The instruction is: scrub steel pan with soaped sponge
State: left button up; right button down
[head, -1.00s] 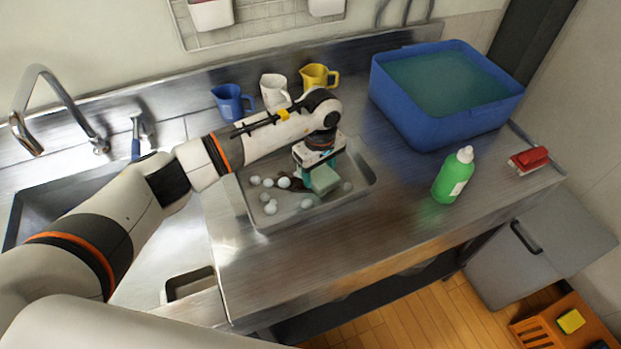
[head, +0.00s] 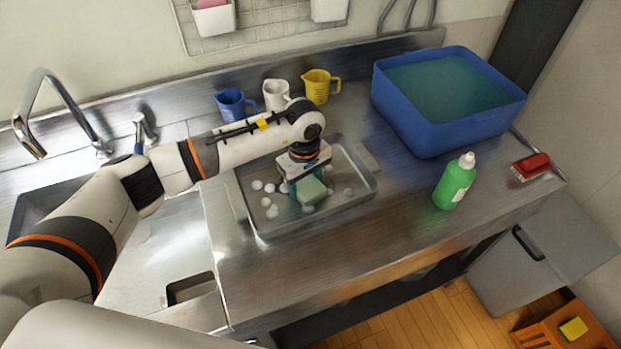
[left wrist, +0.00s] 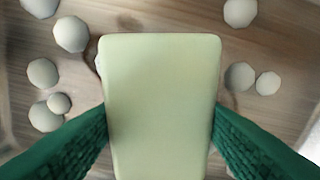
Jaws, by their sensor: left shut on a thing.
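The steel pan (head: 262,231) is a shallow rectangular tray on the steel counter. Several white foam blobs (head: 270,202) lie on its floor. My left gripper (head: 303,188) is inside the pan's outline and shut on a pale green sponge (head: 312,190). In the left wrist view the sponge (left wrist: 160,105) sits between the two green fingers, with foam blobs (left wrist: 71,34) and brownish smears on the pan floor around it. Whether the sponge touches the floor cannot be told. A green soap bottle (head: 455,183) stands upright to the right of the pan. My right gripper is not in view.
A blue basin of water (head: 421,123) stands at the back right. Blue (head: 233,105), white (head: 275,95) and yellow (head: 317,87) jugs stand behind the pan. The sink is at left. The counter in front of the pan is clear.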

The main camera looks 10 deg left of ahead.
pick_arm(q)
jog(key=shift+s+a, duration=0.5)
jog(key=shift+a, duration=0.25)
jog(key=shift+s+a, duration=0.5)
jog(key=shift+a, duration=0.2)
jog(key=shift+w+a+f, duration=0.15)
jog(key=shift+w+a, duration=0.1)
jog(key=shift+w, duration=0.1)
jog(key=shift+w+a+b, duration=0.4)
jog(key=shift+w+b, duration=0.25)
jog(key=shift+b, duration=0.05)
jog(key=shift+w+d+b, duration=0.65)
jog(key=shift+d+b, duration=0.3)
jog(key=shift+b, duration=0.05)
jog(key=shift+w+d+b, duration=0.45)
jog(key=shift+w+d, duration=0.05)
jog(key=shift+d, duration=0.15)
jog(key=shift+w+d+f+b, duration=0.1)
jog(key=shift+w+d+b, duration=0.6)
jog(key=shift+d+b, duration=0.45)
jog(key=shift+w+d+b, duration=0.25)
jog(key=shift+d+b, duration=0.05)
jog(key=shift+b, duration=0.1)
jog(key=shift+a+r, duration=0.2)
jog(key=shift+s+a, duration=1.1)
jog(key=shift+a, duration=0.2)
jog(key=shift+s+a, duration=0.55)
jog(key=shift+a, duration=0.25)
jog(key=shift+s+a, duration=0.5)
jog(key=shift+a, duration=0.25)
